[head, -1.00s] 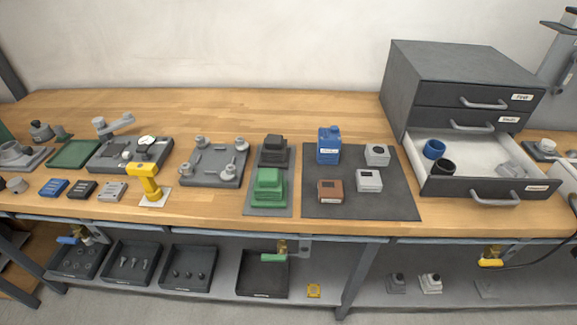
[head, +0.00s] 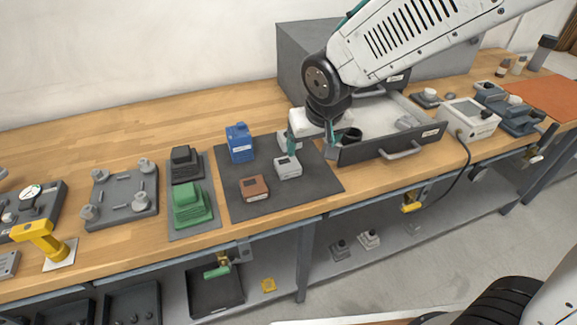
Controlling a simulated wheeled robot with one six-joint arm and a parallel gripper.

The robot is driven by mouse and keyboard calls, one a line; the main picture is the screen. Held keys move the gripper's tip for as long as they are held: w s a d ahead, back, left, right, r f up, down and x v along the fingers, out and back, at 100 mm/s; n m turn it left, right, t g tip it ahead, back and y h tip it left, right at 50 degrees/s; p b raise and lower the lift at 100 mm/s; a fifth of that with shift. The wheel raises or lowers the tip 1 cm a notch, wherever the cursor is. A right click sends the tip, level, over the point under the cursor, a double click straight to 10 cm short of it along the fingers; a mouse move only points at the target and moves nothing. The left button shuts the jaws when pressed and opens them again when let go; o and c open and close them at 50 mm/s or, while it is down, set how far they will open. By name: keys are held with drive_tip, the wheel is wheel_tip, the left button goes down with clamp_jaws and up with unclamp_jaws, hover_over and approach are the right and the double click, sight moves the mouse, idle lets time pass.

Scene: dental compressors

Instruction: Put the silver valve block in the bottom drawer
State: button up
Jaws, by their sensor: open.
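Two pale grey, silver-looking blocks stand on a dark mat (head: 300,192). The front block (head: 287,168) has a dark panel on top. The rear block (head: 286,141) is partly hidden behind my gripper (head: 311,147). I cannot tell for sure which one is the valve block. My gripper is open, its teal fingers low over the mat's back right part, close to the rear block. Whether it touches the block is unclear. The bottom drawer (head: 392,143) is pulled out to the right of my gripper. A black cup (head: 352,134) and a grey piece (head: 405,122) lie in it.
A blue container (head: 240,142) and a brown block (head: 254,187) share the mat. Green (head: 189,205) and black (head: 183,163) stepped blocks stand left of it. My arm hides part of the drawer cabinet (head: 299,66). A white device (head: 470,118) stands right of the drawer.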

approach(288, 164)
drive_tip(key=f, duration=0.2)
drive_tip(key=x, duration=0.7)
drive_tip(key=shift+w, duration=0.45)
drive_tip(key=shift+c, duration=0.4)
drive_tip(key=c, duration=1.2)
